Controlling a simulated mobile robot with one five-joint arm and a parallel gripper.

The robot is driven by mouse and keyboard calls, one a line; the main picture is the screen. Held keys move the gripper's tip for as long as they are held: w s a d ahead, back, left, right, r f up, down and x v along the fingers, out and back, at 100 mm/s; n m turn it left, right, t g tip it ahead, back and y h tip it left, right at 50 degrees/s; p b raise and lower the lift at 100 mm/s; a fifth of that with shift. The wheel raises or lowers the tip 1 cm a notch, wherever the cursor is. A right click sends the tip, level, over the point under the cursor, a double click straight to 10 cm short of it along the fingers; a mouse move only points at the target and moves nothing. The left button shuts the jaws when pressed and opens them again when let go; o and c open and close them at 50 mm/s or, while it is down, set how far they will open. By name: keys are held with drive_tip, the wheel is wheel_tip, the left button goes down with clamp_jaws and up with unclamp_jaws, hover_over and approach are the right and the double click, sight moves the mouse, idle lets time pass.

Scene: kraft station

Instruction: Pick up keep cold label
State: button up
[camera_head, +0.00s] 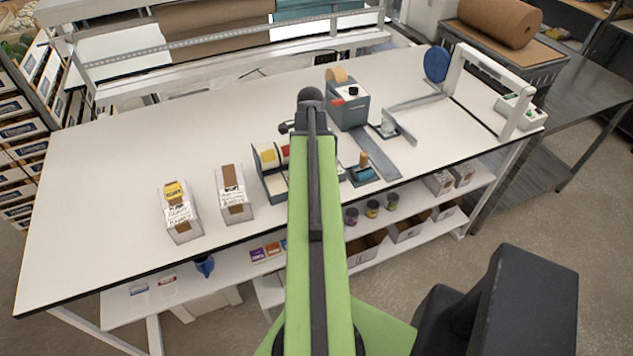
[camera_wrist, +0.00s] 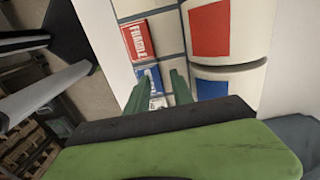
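In the wrist view, a grey compartment tray (camera_wrist: 172,47) holds small stacks of labels. A red label marked FRAGILE (camera_wrist: 138,40) lies in the upper compartment. A blue and white label (camera_wrist: 151,77) lies below it, probably the keep cold label, though its text is too small to read. My gripper (camera_wrist: 156,82) is open, with its two green fingers apart. The fingers reach over the blue label's compartment, and nothing shows held between them. I cannot tell whether they touch the label. In the head view my arm hides most of this tray (camera_head: 263,171) and the fingers.
White rolls with a red square (camera_wrist: 209,28) and a blue square (camera_wrist: 212,89) stand right of the labels. Two small boxes (camera_head: 180,225) (camera_head: 236,208) stand left on the white table (camera_head: 110,190). A tape dispenser (camera_head: 350,108) stands beyond the arm. The table's left part is clear.

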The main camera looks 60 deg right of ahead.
drive_tip(key=shift+f, duration=0.9)
drive_tip(key=shift+r, duration=0.2)
clamp_jaws()
